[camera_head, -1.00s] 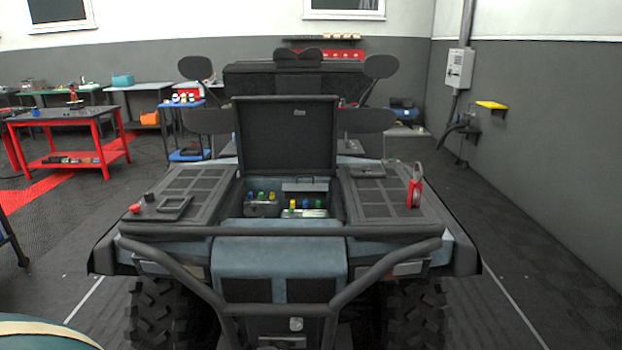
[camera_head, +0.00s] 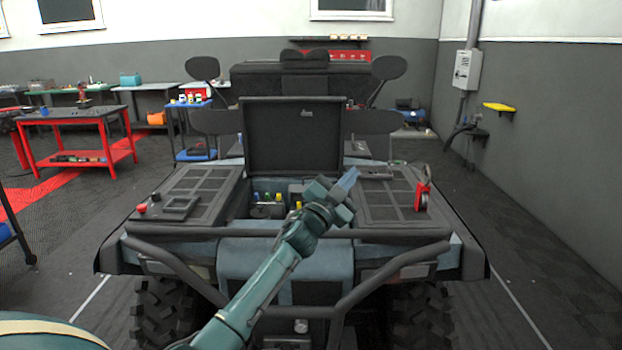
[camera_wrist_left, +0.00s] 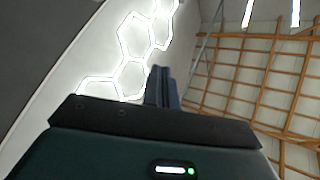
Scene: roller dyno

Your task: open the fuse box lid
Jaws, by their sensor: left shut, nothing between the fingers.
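The vehicle's front bay (camera_head: 236,207) lies open under a raised black cover (camera_head: 292,135). Blue, green and yellow caps (camera_head: 267,197) show at its left side. A grey box part (camera_head: 295,190) at the back right of the bay is mostly hidden behind my left gripper, so I cannot tell how the fuse box lid stands. My left gripper (camera_head: 348,179) is shut and empty, in front of the bay's right edge in the picture, pointing up and right. Its closed fingers also show in the left wrist view (camera_wrist_left: 162,86), against wall and ceiling. My right gripper is out of view.
A dark tube bumper (camera_head: 190,233) crosses the vehicle's front. A red-handled tool (camera_head: 422,196) stands on the right deck, and a red knob (camera_head: 142,208) sits on the left deck. A red workbench (camera_head: 75,135) stands far left. The floor at right is clear.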

